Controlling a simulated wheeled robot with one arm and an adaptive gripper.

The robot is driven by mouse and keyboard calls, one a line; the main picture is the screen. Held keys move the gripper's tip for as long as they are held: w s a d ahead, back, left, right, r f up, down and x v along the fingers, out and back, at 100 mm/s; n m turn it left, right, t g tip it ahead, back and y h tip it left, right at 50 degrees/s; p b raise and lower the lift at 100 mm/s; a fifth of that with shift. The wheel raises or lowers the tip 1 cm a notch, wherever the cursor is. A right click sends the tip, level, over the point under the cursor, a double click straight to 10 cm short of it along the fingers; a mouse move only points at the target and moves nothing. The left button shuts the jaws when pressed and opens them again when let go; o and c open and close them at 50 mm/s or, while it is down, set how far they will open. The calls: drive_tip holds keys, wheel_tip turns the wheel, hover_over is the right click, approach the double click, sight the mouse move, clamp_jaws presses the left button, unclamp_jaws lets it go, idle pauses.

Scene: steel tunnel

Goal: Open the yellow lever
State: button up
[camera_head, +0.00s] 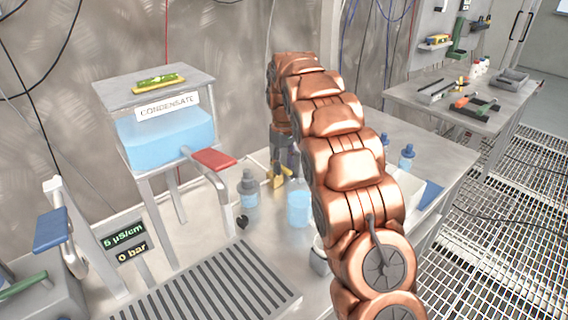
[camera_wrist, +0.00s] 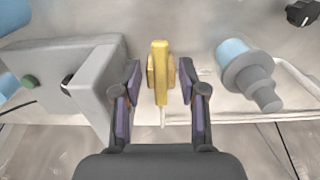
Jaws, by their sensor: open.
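The yellow lever (camera_wrist: 160,72) is upright in the middle of the wrist view, between the two fingers of my gripper (camera_wrist: 160,98). The fingers are open, one on each side, with a visible gap to the lever on both sides. In the head view the yellow lever (camera_head: 279,180) shows small beside the lower end of my arm, above the bench, and is partly hidden. My gripper (camera_head: 284,160) points down there, also partly hidden behind the arm.
A condensate tank (camera_head: 165,138) with a red-handled lever (camera_head: 214,160) stands left. A capped bottle (camera_head: 248,196) and a beaker (camera_head: 299,207) stand close to the gripper. A grey block (camera_wrist: 75,75) and a blue-and-grey bottle (camera_wrist: 245,72) flank the fingers in the wrist view.

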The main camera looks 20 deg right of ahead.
sight(284, 167)
wheel_tip(284, 167, up, 6)
drive_tip(key=shift+r, duration=0.75)
idle(0.4)
drive_tip(key=shift+s+a+r, duration=0.1)
drive_tip(key=shift+s+r, duration=0.1)
drive_tip(key=shift+s, duration=0.1)
drive_tip(key=s+a+r+m+p, duration=0.25)
drive_tip(key=s+r, duration=0.25)
drive_tip(key=s, duration=0.6)
drive_tip(key=s+a+f+p, duration=0.1)
drive_tip(key=s+a, duration=0.1)
drive_tip(key=s, duration=0.9)
drive_tip(key=s+a+f+m+g+p, duration=0.1)
drive_tip(key=s+a+f+p, duration=0.1)
drive_tip(key=s, duration=1)
drive_tip(key=s+a+f+p, duration=0.1)
drive_tip(key=s+a+p, duration=0.1)
drive_tip(key=s, duration=1)
drive_tip(key=shift+s+a+f+g, duration=0.2)
drive_tip(key=shift+a+f+g, duration=0.05)
drive_tip(key=shift+a+g, duration=0.15)
drive_tip(key=shift+m, duration=0.25)
